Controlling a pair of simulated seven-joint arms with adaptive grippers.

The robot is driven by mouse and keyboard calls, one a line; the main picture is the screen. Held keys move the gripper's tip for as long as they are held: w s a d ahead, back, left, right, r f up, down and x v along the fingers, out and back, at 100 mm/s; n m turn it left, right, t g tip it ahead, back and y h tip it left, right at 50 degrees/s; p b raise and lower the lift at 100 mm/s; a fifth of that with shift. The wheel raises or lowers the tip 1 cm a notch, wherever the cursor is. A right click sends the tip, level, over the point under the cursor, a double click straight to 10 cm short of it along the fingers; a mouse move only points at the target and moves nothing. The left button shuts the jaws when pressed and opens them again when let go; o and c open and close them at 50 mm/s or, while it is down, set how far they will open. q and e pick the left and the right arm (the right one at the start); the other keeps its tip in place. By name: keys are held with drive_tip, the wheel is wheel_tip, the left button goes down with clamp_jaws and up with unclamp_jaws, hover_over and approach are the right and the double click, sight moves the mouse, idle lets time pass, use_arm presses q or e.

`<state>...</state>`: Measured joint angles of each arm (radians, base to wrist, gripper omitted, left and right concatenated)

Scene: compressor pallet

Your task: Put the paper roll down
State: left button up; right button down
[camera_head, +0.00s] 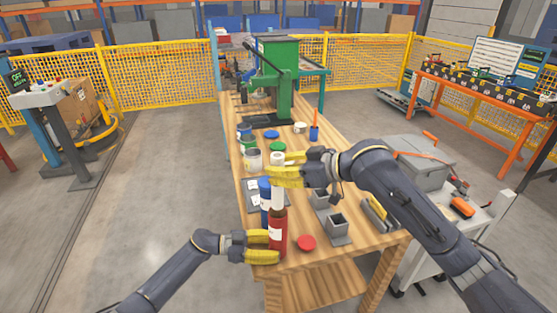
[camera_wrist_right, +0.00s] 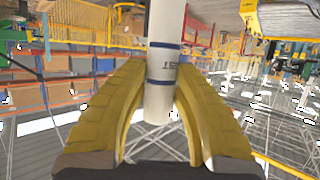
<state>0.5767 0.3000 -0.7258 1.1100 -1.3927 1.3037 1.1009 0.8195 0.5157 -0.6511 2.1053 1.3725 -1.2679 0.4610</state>
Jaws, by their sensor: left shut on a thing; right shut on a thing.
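The paper roll (camera_head: 278,196) is a white upright cylinder over the wooden workbench (camera_head: 373,249). My right gripper (camera_head: 284,173) is shut on it, with yellow fingers around its sides. In the right wrist view the white roll (camera_wrist_right: 165,62), with dark blue bands and small print, stands between the fingers of the right gripper (camera_wrist_right: 162,105). My left gripper (camera_head: 268,247) is shut on a red bottle (camera_head: 278,232) with a white label near the bench's front left edge. The roll's lower end appears just above or behind the red bottle; I cannot tell whether they touch.
A blue bottle (camera_head: 265,198) stands close behind the red one. A red lid (camera_head: 306,243) and grey metal holders (camera_head: 338,226) lie to the right. A white can (camera_head: 253,159) and a green press (camera_head: 278,75) stand farther back.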

sight(279, 195)
drive_tip(key=shift+f, duration=4.1)
drive_tip(key=c, duration=1)
unclamp_jaws()
drive_tip(key=shift+c, duration=0.2)
drive_tip(key=s+d, duration=0.5)
drive_tip(key=d, duration=0.3)
use_arm(q)
drive_tip(key=o, duration=0.9)
